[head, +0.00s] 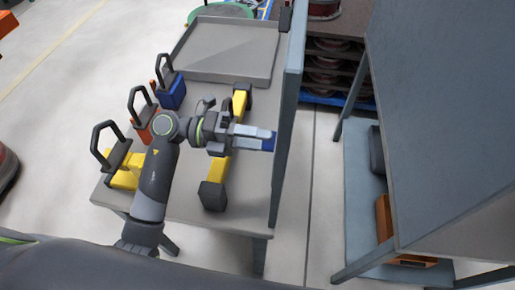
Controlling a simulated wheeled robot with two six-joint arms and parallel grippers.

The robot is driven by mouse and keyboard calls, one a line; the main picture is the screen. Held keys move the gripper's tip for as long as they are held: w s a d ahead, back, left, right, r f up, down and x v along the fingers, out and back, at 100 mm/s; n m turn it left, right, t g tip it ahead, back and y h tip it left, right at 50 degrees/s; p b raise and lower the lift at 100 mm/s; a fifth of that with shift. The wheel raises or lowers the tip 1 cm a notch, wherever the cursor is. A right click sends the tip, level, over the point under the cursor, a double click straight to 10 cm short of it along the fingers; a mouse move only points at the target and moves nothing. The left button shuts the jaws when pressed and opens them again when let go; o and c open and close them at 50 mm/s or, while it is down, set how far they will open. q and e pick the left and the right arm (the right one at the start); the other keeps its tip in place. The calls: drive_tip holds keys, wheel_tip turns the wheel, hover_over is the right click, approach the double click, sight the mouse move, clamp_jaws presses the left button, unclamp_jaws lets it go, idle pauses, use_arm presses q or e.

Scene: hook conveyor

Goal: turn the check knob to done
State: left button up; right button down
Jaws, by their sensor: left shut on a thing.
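My left gripper (255,139) reaches rightward over the grey table, above a yellow bar with dark ends (216,167). Its pale fingers are shut on a small blue part (268,142) beside the upright grey-blue panel (289,100) at the table's right edge. The fingers hide most of this part; I cannot tell for sure that it is the check knob, nor read any marking or setting. My right gripper is not in view.
Hooked blocks in blue (172,92), orange (143,122) and yellow (123,176) stand along the table's left side. A grey tray (222,55) lies at the far end.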

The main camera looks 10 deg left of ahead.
use_arm(q)
drive_tip(key=shift+f+m+b, duration=0.15)
drive_tip(key=shift+m+b, duration=3.45)
drive_tip(key=shift+b, duration=1.25)
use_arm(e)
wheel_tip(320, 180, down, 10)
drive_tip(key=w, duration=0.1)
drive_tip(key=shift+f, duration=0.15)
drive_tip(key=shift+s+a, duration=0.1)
use_arm(q)
drive_tip(key=o, duration=1)
drive_tip(key=shift+c, duration=0.2)
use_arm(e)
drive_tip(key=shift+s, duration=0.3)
use_arm(q)
wheel_tip(320, 180, up, 10)
drive_tip(key=p, duration=0.7)
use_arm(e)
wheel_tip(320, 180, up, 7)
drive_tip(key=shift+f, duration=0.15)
